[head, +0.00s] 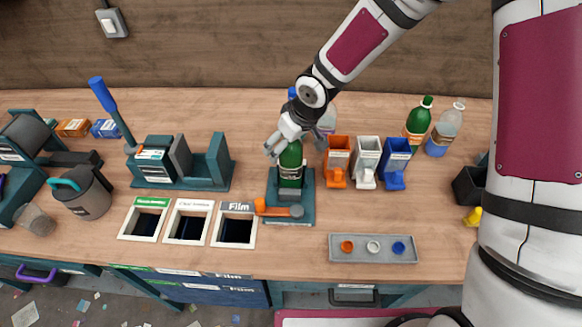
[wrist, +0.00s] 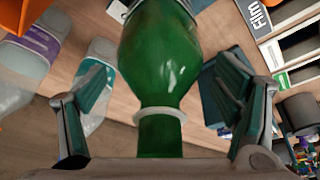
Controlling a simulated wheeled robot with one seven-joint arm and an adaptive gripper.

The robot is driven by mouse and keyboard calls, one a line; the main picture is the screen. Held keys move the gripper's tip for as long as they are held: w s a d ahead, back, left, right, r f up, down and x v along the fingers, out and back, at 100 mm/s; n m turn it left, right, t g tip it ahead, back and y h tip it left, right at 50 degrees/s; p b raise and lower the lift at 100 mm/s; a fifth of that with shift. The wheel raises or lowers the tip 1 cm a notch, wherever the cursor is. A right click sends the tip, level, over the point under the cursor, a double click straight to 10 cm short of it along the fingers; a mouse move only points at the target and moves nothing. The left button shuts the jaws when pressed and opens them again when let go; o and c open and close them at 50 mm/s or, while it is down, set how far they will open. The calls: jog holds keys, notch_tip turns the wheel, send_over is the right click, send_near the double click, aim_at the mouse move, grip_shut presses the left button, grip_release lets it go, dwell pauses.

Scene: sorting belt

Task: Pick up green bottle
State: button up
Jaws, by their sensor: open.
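A green bottle (head: 291,170) stands upright on a dark teal fixture (head: 302,212) near the middle of the bench. It fills the middle of the wrist view (wrist: 160,60), its neck with a pale ring pointing toward my gripper. My gripper (head: 292,145) is open around the top of this bottle, in the wrist view with one finger on each side (wrist: 160,110) and visible gaps to the glass. A second green bottle (head: 418,121) stands at the back right, away from my gripper.
A clear bottle (head: 446,130) stands beside the second green bottle. Orange, white and blue holders (head: 366,162) stand right of my gripper. An orange-handled lever (head: 280,209) crosses the fixture's front. A grey tray (head: 373,257) and bin openings (head: 187,222) lie nearer the front edge.

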jog(key=c, duration=1.8)
jog(key=shift+r, duration=0.1)
